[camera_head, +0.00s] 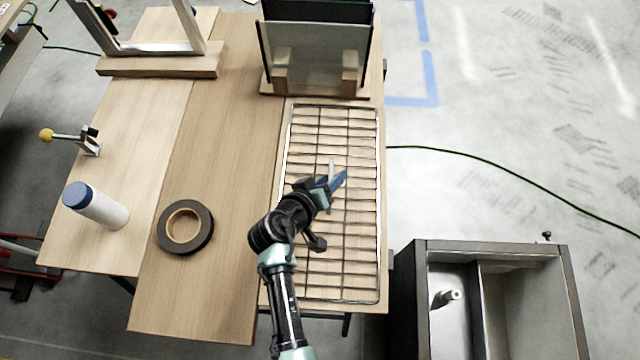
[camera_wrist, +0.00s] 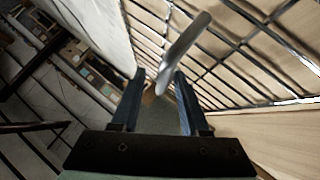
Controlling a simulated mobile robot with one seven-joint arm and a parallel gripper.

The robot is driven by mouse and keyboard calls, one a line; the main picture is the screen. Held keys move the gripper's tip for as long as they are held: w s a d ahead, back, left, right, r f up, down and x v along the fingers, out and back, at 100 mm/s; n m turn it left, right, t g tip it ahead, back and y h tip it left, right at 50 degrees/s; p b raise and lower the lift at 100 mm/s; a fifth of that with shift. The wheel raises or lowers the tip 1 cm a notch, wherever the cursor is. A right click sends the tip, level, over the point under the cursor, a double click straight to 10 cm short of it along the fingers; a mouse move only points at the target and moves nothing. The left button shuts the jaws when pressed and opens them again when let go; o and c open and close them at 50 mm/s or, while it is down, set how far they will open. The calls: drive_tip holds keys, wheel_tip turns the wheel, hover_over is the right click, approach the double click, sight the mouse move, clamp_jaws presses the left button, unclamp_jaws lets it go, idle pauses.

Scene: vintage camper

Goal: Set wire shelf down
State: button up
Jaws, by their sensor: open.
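The wire shelf (camera_head: 347,235), a long rectangular grid of thin dark wires with a lighter rim, lies flat along the right side of the wooden table. It also shows in the wrist view (camera_wrist: 250,50), slanting across the upper right. My gripper (camera_head: 336,178) appears over the middle of the shelf. In the wrist view its two blue fingers (camera_wrist: 158,82) are apart. A pale grey bar (camera_wrist: 186,48) stands out from the grid near the fingertips; whether a finger touches it I cannot tell. My forearm hides part of the shelf's left edge.
A rack with upright panels (camera_head: 315,55) stands just behind the shelf. Tape (camera_head: 163,228), a white bottle with blue cap (camera_head: 100,208) and a toggle clamp (camera_head: 88,142) are left. A wooden frame (camera_head: 160,65) stands back left. A sink cabinet (camera_head: 420,300) stands right.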

drive_tip(key=v, duration=1.2)
drive_tip(key=w+r+m+t+y, duration=0.1)
drive_tip(key=w+r+t, duration=0.3)
drive_tip(key=r, duration=0.8)
drive_tip(key=w+r+m+t+y, duration=0.1)
drive_tip(key=w+r+t, duration=0.1)
drive_tip(key=w+r, duration=0.65)
drive_tip(key=w+r+m+t+y, duration=0.1)
drive_tip(key=w+r+t+y, duration=0.15)
drive_tip(key=r, duration=1.15)
drive_tip(key=s+d+r+t, duration=0.1)
drive_tip(key=s+r+t, duration=0.2)
drive_tip(key=r, duration=0.6)
drive_tip(key=s+d+r+t, duration=0.2)
drive_tip(key=s+r, duration=0.4)
drive_tip(key=r, duration=0.4)
drive_tip(key=s+d+r+t, duration=0.1)
drive_tip(key=s+r+t, duration=0.3)
drive_tip(key=r, duration=0.6)
drive_tip(key=shift+s+d+r+y, duration=0.2)
drive_tip(key=shift+s+d+y, duration=0.15)
drive_tip(key=shift+s, duration=0.05)
